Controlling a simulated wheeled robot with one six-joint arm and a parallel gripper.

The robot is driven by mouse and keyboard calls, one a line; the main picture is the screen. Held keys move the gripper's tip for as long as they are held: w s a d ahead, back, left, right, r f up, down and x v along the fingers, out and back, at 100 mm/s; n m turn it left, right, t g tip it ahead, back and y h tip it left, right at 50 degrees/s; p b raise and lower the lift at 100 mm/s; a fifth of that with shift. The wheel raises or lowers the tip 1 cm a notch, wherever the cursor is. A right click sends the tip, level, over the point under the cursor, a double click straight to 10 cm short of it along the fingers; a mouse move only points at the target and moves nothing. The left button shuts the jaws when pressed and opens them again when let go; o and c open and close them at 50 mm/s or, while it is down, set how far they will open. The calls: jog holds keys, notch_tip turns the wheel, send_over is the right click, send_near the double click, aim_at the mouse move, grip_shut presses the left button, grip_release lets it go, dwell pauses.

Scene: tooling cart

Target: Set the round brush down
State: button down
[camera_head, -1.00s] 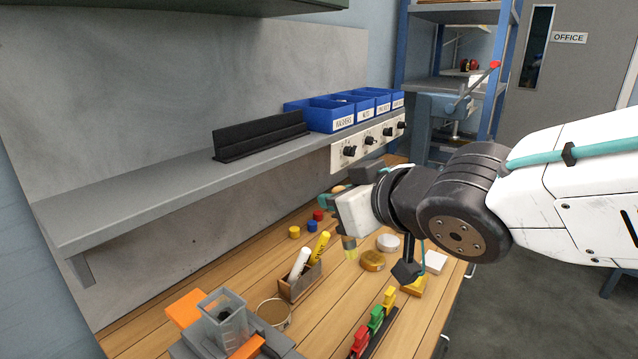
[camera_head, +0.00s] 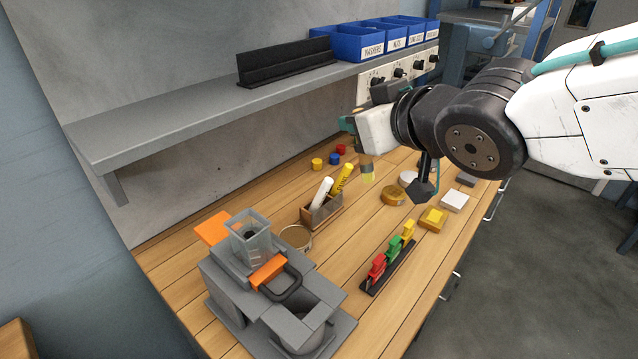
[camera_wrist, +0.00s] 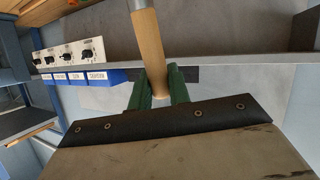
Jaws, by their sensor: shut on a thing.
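The round brush (camera_head: 366,170) hangs below my gripper (camera_head: 349,124) in the head view, its pale bristle end pointing down over the wooden bench top (camera_head: 290,217). Its wooden handle (camera_wrist: 149,42) fills the upper middle of the wrist view. There the green fingers of my gripper (camera_wrist: 158,90) are shut on the handle from both sides. My gripper's palm hides part of the brush in the head view. The bristles appear above the bench top, but I cannot tell the exact gap.
A wooden holder (camera_head: 323,212) with two markers stands left of the brush. Small coloured pieces (camera_head: 334,158) lie behind. A shelf (camera_head: 200,118) overhangs the back.

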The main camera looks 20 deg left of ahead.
jog(key=w+a, duration=0.9)
jog(key=a, duration=0.1)
jog(key=shift+w+f, duration=0.1)
jog(key=shift+f, duration=8.7)
jog(key=shift+f, duration=0.1)
jog(key=c, duration=1.3)
grip_release()
jog(key=shift+f, duration=0.1)
